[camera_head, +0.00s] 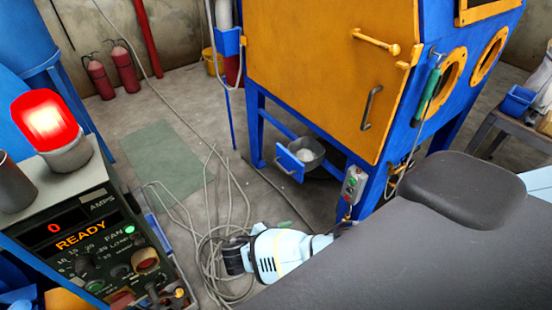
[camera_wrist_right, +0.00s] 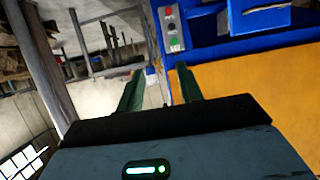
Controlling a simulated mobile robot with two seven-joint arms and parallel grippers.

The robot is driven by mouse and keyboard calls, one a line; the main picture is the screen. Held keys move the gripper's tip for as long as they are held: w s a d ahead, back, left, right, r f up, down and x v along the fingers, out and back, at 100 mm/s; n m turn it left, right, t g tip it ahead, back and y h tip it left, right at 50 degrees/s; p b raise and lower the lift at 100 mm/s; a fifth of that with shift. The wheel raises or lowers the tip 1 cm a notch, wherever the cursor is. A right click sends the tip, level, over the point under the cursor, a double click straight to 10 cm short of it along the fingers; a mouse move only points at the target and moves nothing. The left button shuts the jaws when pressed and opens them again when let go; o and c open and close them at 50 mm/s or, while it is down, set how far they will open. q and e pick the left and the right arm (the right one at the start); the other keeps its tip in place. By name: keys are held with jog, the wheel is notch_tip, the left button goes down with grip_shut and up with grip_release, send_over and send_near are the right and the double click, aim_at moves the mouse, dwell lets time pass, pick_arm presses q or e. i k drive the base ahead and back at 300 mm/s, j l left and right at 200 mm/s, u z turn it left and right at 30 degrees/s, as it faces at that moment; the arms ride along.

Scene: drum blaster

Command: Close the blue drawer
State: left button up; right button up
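The blue drawer (camera_head: 290,164) stands pulled out under the orange and blue blasting cabinet in the head view. A grey bin with pale material sits behind its front. In the wrist view, a blue panel at the upper right may be the drawer, but I cannot be sure. My right gripper (camera_wrist_right: 162,84) is open, with nothing between its green fingers. My right arm reaches in low in the head view; its fingers are not clear there. No contact with the drawer shows. My left gripper is not in view.
The cabinet's orange door (camera_head: 325,65) is shut above the drawer. A button box (camera_head: 353,186) is on the blue leg right of the drawer; it also shows in the wrist view (camera_wrist_right: 171,28). Loose cables (camera_head: 222,215) lie on the floor. A control console (camera_head: 105,245) stands left.

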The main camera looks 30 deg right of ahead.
aim_at(285, 160)
jog(key=i+j, duration=0.1)
jog(key=i, duration=0.4)
jog(key=i+j+z, duration=0.1)
jog(key=i, duration=0.4)
